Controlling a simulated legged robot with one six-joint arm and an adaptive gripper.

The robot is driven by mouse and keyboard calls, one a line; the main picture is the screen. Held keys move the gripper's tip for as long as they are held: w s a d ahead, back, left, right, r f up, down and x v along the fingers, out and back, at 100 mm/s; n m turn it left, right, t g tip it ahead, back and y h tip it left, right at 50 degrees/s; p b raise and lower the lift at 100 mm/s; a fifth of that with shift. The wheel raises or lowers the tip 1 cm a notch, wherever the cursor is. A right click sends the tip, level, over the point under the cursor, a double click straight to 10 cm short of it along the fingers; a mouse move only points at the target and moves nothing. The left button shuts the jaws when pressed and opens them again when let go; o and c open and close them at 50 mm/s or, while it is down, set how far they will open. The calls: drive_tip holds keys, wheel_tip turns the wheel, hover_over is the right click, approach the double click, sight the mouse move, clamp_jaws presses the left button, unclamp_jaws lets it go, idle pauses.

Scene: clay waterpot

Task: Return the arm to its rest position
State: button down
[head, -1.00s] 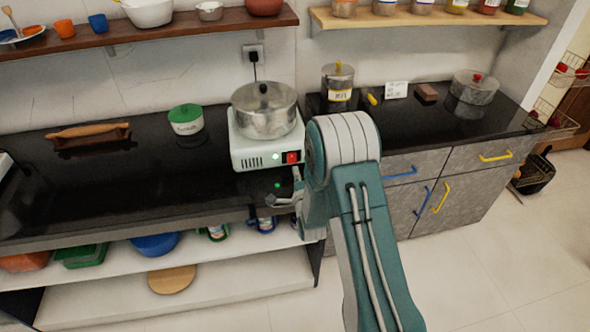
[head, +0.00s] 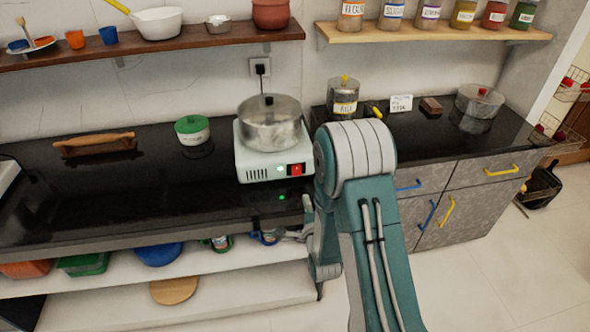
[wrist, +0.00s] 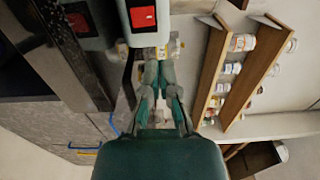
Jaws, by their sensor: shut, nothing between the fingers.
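The cooker's red switch (wrist: 142,16) shows beyond the fingertips there. A steel pot with a lid (head: 270,128) stands on the cooker. The clay pot (head: 271,14) sits on the dark wooden shelf at the top.
The black counter (head: 80,205) has bare room at left. Drawers (head: 485,170) with handles are at right. Jars line the light shelf (head: 440,33).

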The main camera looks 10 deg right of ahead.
drive_tip(key=s+r+n+g, duration=0.2)
drive_tip(key=r+n+g, duration=0.15)
drive_tip(key=r, duration=0.35)
drive_tip(key=s+r+n+g, duration=0.2)
drive_tip(key=r+n+g, duration=0.1)
drive_tip(key=r+n, duration=0.3)
drive_tip(key=s+r+n+g, duration=0.3)
drive_tip(key=s+r+n, duration=0.1)
drive_tip(key=s, duration=0.8)
drive_tip(key=s+r+n+g, duration=0.3)
drive_tip(key=s+r+n, duration=0.1)
drive_tip(key=s, duration=0.9)
drive_tip(key=shift+d+r, duration=0.2)
drive_tip(key=shift+r, duration=0.35)
